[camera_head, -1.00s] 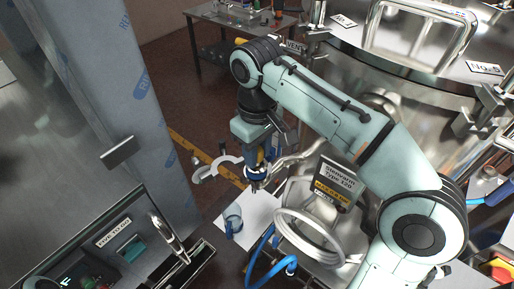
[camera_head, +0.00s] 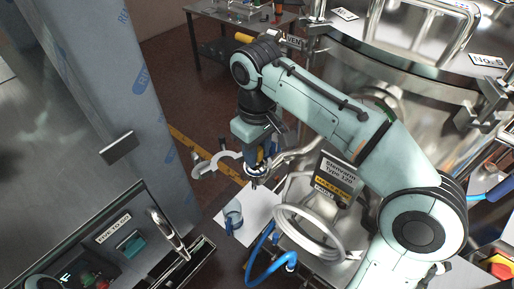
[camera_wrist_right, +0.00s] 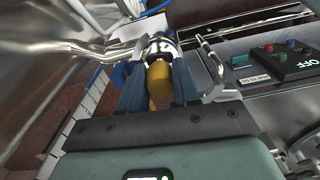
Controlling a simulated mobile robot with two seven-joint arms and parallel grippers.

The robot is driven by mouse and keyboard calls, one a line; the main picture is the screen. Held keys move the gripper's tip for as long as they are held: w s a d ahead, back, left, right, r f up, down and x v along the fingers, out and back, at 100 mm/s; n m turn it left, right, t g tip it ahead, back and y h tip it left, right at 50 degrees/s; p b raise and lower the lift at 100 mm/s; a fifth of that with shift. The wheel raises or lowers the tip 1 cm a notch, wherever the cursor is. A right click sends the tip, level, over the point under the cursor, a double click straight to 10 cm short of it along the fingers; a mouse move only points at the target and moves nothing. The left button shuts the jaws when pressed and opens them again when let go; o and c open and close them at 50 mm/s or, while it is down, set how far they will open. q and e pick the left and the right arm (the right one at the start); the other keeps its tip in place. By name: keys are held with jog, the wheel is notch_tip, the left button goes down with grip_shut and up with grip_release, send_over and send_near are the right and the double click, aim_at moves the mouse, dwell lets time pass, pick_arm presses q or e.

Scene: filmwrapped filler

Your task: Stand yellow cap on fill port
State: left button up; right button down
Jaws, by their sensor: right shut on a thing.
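My right gripper (camera_head: 256,177) points down in the middle of the head view and also shows in the right wrist view (camera_wrist_right: 160,92). Its two dark blue fingers are shut on the yellow cap (camera_wrist_right: 159,84), a brownish-yellow cylinder between them. A little yellow of the cap (camera_head: 261,155) shows between the fingers in the head view. My left gripper is not in view.
A coiled white hose (camera_head: 318,238) and a blue hose (camera_head: 262,268) are close by. The steel vessel (camera_head: 415,60) stands right, a control panel (camera_head: 100,255) lower left.

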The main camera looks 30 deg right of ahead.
jog(key=shift+f, duration=0.2)
dwell(0.6)
jog(key=c, duration=0.7)
grip_release()
jog(key=shift+c, duration=0.2)
